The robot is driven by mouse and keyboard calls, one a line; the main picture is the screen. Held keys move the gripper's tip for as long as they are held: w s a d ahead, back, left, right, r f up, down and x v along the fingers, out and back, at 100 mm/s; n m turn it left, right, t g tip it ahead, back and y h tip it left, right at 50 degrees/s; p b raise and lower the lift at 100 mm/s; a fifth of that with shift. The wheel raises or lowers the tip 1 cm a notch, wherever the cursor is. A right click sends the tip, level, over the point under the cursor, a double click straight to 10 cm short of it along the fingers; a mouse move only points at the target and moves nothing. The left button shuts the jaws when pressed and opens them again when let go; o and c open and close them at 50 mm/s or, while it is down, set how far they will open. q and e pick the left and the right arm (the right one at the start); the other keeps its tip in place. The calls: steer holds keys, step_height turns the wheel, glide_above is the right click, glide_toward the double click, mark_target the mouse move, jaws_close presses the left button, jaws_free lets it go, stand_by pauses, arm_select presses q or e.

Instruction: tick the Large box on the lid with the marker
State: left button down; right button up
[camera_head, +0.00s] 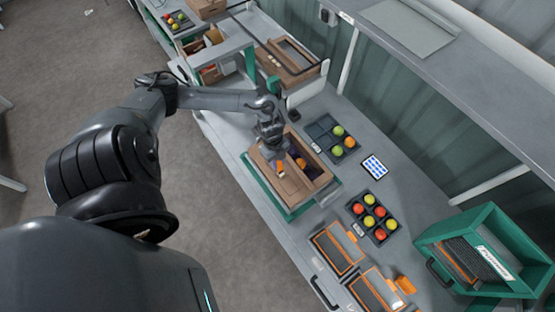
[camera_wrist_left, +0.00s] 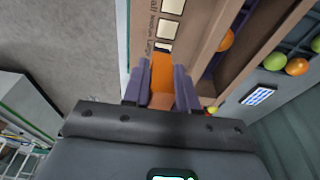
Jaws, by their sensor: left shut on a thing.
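An open cardboard carton (camera_head: 318,186) stands on a green base on the bench, under my left gripper (camera_head: 283,162). In the left wrist view its flap, the lid (camera_wrist_left: 187,52), carries a column of white tick squares with printed labels. The Large box (camera_wrist_left: 163,46) is the lowest square, nearest the gripper and partly covered. My left gripper (camera_wrist_left: 160,88) has purple fingers shut on an orange marker (camera_wrist_left: 161,74), whose far end is at or just over the Large box. I cannot tell whether it touches. My right gripper is in neither view.
An orange tomato (camera_head: 301,163) lies in the carton. Trays of coloured tomatoes (camera_head: 357,208) and a tablet (camera_head: 374,167) lie right of it. Orange-edged panels (camera_head: 337,248) and a green crate (camera_head: 470,222) are nearer. The bench edge is at left.

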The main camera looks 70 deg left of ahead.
arm_select(q)
steer(key=shift+f+b, duration=0.35)
steer(key=shift+f, duration=0.2)
stand_by(0.6)
steer(key=shift+w+d, duration=0.3)
steer(key=shift+w, duration=0.15)
stand_by(0.4)
steer(key=shift+s+a, duration=0.25)
steer(key=shift+s, duration=0.1)
stand_by(0.3)
step_height(320, 180, up, 6)
steer(key=p, duration=0.6)
stand_by(0.6)
